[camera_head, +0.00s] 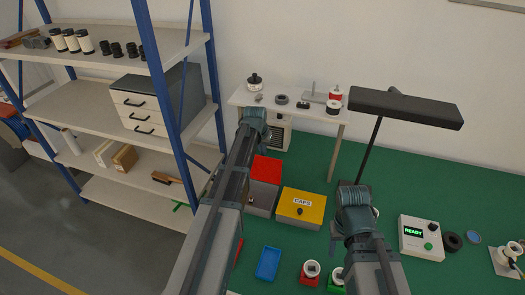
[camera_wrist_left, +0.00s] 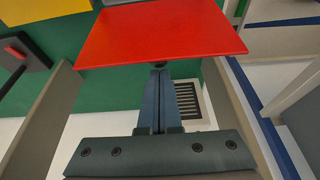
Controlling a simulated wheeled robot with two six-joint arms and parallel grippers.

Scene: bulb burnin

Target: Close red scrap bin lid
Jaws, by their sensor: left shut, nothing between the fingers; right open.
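The scrap bin's red lid (camera_head: 266,169) shows beside my left forearm in the head view, above the grey bin body (camera_head: 262,196). My arm hides part of the bin, and I cannot tell the lid's exact angle. In the left wrist view the lid (camera_wrist_left: 160,32) is a broad red panel across the top. My left gripper (camera_head: 255,118) is shut and empty on the far side of the bin. Its fingertips (camera_wrist_left: 160,72) reach the panel's near edge in the picture; I cannot tell whether they touch. My right gripper (camera_head: 355,197) is open, right of the yellow box.
The yellow CAPS box (camera_head: 301,206) stands right of the bin. A white bench (camera_head: 240,96) is behind, the blue-framed shelf (camera_head: 160,85) at left. A black lamp (camera_head: 405,106), a READY tester (camera_head: 421,238) and a blue tray (camera_head: 268,263) are also on the green surface.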

